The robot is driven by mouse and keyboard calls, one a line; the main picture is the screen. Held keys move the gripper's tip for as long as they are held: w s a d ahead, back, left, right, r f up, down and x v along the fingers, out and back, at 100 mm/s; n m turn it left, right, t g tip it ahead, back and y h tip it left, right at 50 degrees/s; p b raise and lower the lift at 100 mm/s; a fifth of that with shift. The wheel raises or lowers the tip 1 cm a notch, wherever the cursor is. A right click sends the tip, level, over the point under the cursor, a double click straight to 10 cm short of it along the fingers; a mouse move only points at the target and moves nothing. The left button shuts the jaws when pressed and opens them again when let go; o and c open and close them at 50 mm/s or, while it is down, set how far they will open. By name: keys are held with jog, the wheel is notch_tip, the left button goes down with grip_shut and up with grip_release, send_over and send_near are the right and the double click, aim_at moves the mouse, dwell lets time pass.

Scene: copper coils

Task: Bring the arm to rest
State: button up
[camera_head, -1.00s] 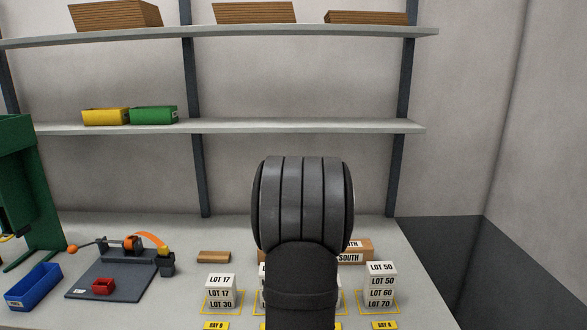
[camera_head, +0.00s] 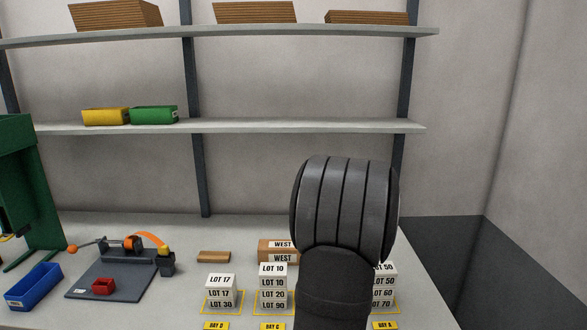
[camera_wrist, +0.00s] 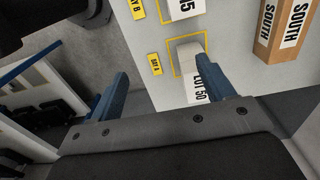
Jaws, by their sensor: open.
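My arm (camera_head: 345,210) rises in the head view in front of the right part of the bench and hides part of the stacks there. My gripper (camera_wrist: 160,92) shows in the wrist view with its two blue fingers spread wide and nothing between them. Its right finger lies over a white block labelled LOT 50 (camera_wrist: 196,84) in the picture; I cannot tell the gap in depth. In the head view the gripper itself is hidden behind the arm.
Stacks of white lot blocks (camera_head: 221,291) (camera_head: 273,287) stand on yellow-outlined bays. Behind are boxes marked WEST (camera_head: 278,251); SOUTH boxes (camera_wrist: 283,28) show in the wrist view. A clamp fixture (camera_head: 115,275) and blue bin (camera_head: 34,287) stand left. Shelves (camera_head: 300,126) cross the back wall.

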jog(key=w+a+f, duration=0.1)
jog(key=a, duration=0.1)
jog(key=w+a+f, duration=0.2)
jog(key=shift+w, duration=0.15)
